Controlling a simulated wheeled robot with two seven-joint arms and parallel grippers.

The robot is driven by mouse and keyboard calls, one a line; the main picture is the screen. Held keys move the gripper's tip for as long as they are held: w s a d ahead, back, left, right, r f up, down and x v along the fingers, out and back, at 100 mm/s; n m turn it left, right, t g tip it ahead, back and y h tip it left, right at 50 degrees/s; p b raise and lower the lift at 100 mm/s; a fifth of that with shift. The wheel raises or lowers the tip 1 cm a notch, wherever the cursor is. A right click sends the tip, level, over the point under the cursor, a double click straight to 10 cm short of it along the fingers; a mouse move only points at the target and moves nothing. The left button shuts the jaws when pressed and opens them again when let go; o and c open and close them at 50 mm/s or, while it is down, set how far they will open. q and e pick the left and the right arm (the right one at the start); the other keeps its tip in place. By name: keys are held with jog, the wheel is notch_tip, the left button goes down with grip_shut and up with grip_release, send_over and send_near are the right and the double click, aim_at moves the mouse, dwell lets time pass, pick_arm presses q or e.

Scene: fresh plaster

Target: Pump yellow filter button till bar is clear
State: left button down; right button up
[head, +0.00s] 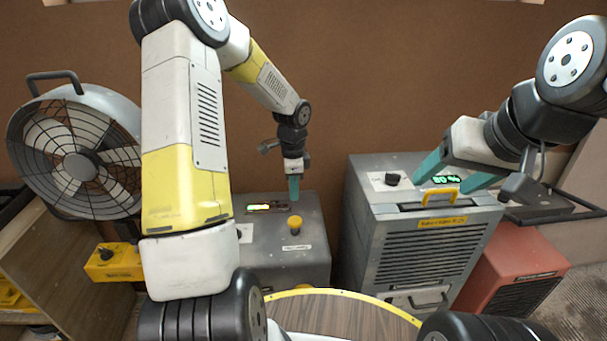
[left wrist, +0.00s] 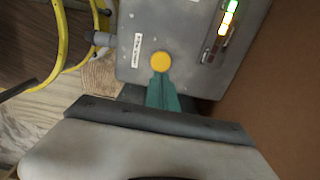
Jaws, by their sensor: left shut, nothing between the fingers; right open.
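The yellow filter button (head: 295,224) stands on top of a grey box (head: 260,262), toward its front right. It also shows in the left wrist view (left wrist: 161,62), just beyond my fingertips. The indicator bar (head: 268,208) on the box top is partly lit; in the left wrist view the bar (left wrist: 228,22) shows yellow, white and green lit segments and dark reddish ones. My left gripper (head: 294,196) is shut and empty, pointing down behind the button; whether it touches cannot be told. My right gripper (head: 456,180) is open above the grey dehumidifier-like unit, around its green display (head: 447,179).
The grey unit (head: 420,240) with a yellow handle (head: 440,196) and black knob (head: 392,179) stands right of the box. A red unit (head: 505,275) is further right. A fan (head: 75,150) and a yellow box (head: 112,262) are at left.

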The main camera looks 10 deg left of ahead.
aim_at(295, 221)
pick_arm(q)
notch_tip(295, 221, down, 9)
dwell(0.3)
jog(key=shift+s+f, duration=0.1)
jog(key=shift+f, duration=1.35)
jog(key=shift+r, duration=0.1)
